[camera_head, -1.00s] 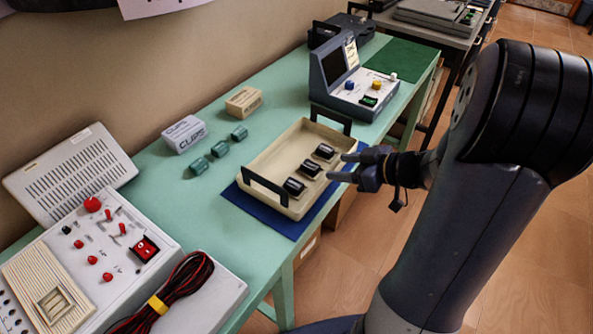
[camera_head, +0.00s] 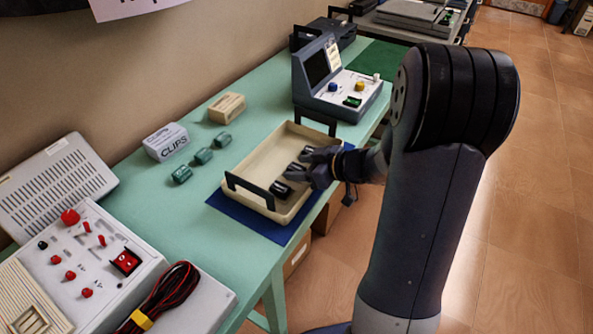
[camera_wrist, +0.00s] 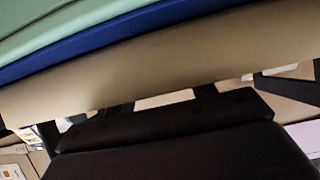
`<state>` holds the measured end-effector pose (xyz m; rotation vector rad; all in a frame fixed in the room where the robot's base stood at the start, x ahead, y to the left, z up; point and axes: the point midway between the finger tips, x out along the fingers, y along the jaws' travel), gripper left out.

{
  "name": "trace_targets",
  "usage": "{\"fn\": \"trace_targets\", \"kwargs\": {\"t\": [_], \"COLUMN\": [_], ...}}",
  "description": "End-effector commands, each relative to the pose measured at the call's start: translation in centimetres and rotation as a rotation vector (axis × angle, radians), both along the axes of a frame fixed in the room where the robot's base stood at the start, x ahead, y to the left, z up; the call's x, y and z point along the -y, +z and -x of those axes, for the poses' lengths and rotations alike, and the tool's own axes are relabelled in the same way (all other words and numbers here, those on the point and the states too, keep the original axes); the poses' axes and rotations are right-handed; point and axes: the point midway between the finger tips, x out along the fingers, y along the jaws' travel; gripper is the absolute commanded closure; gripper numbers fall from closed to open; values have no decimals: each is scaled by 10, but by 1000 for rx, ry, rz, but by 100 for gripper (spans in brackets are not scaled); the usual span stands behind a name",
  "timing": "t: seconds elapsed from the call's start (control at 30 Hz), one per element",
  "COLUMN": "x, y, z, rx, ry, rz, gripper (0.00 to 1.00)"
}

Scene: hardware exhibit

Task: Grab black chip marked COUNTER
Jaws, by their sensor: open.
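A beige tray (camera_head: 250,165) with black end handles stands on a blue mat (camera_head: 240,215) on the green table. A black chip (camera_head: 280,190) lies in the tray's near end. The other black chips farther back are mostly hidden by my fingers. No marking can be read, so I cannot tell which is COUNTER. My gripper (camera_head: 296,167) is open over the tray's right side, fingers pointing left among the chips. Contact cannot be told. In the wrist view the dark gripper body fills the bottom, with the tray's beige wall (camera_wrist: 150,80) close in front; no chip shows there.
Several green parts (camera_head: 204,156) and a box marked CLIPS (camera_head: 166,141) lie left of the tray. A tan box (camera_head: 227,107) is behind. A blue-grey console (camera_head: 340,90) stands beyond the tray. A white panel with red knobs (camera_head: 75,250) and a cable bundle (camera_head: 165,295) are at lower left.

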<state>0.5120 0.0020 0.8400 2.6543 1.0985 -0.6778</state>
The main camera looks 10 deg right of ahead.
Motion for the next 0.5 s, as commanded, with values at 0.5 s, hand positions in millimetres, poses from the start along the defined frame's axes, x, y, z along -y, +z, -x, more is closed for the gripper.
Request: {"fn": "trace_targets", "kwargs": {"t": [0.5], "x": [0], "y": [0], "z": [0], "rx": [0], "ry": [0], "rz": [0], "gripper": [88]}}
